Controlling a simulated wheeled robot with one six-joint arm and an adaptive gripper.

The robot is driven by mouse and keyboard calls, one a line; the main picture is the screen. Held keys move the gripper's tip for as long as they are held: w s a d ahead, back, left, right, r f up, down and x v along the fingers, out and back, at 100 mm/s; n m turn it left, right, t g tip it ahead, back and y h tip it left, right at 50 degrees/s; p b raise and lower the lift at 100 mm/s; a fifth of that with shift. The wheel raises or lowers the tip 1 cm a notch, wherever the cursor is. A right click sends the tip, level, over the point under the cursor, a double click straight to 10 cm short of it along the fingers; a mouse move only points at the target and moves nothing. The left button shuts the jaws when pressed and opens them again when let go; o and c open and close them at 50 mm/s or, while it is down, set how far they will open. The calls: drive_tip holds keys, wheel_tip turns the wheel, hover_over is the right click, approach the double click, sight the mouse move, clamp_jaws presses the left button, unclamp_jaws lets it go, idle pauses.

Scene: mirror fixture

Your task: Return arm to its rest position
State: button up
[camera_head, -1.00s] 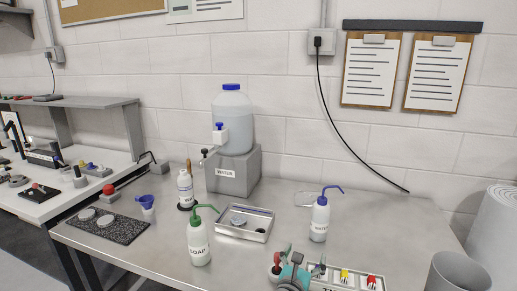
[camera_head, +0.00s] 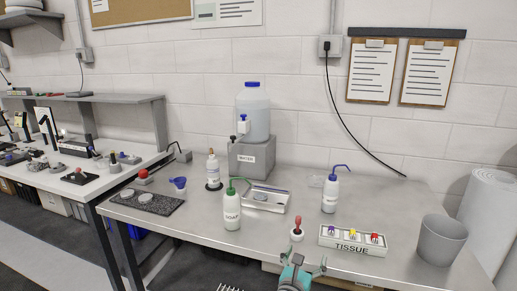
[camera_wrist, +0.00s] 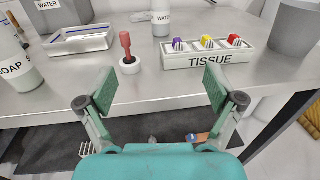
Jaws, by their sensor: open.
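My gripper (camera_head: 303,270) is at the front edge of the metal table (camera_head: 398,268), low in the head view. In the wrist view its two green fingers (camera_wrist: 160,90) are spread wide with nothing between them. A small red-handled tool in a round white base (camera_head: 297,230) stands upright on the table beyond the fingers, apart from them; it also shows in the wrist view (camera_wrist: 126,55).
A soap bottle (camera_head: 232,210), a metal tray (camera_head: 266,199), a water bottle (camera_head: 330,192) and a water jug (camera_head: 253,110) stand further back. A grey bin (camera_head: 441,240) is at the right. A black speckled mat (camera_head: 147,201) lies at the left. The table's middle has free room.

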drive_tip(key=s+d+f+m+y, duration=0.2)
drive_tip(key=s+f+m+y, duration=0.25)
drive_tip(key=s+f, duration=1)
drive_tip(key=s+d+f+m+g+y, duration=0.1)
drive_tip(key=s+f+m, duration=0.2)
drive_tip(key=s, duration=0.4)
drive_tip(key=s+f+m+y, duration=0.1)
drive_tip(key=s+f+m, duration=0.25)
drive_tip(key=s, duration=0.35)
drive_tip(key=s+r+m, duration=0.3)
drive_tip(key=s+m, duration=0.3)
drive_tip(key=s, duration=0.3)
drive_tip(key=s+d+r+m, duration=0.1)
drive_tip(key=s+r+m, duration=0.3)
drive_tip(key=s+m, duration=0.3)
drive_tip(key=s+d+r+m+y, duration=0.1)
drive_tip(key=s+r+m, duration=0.2)
drive_tip(key=s+m, duration=0.4)
drive_tip(key=s, duration=0.5)
drive_tip(key=shift+r+g, duration=0.25)
drive_tip(key=shift+g, duration=0.05)
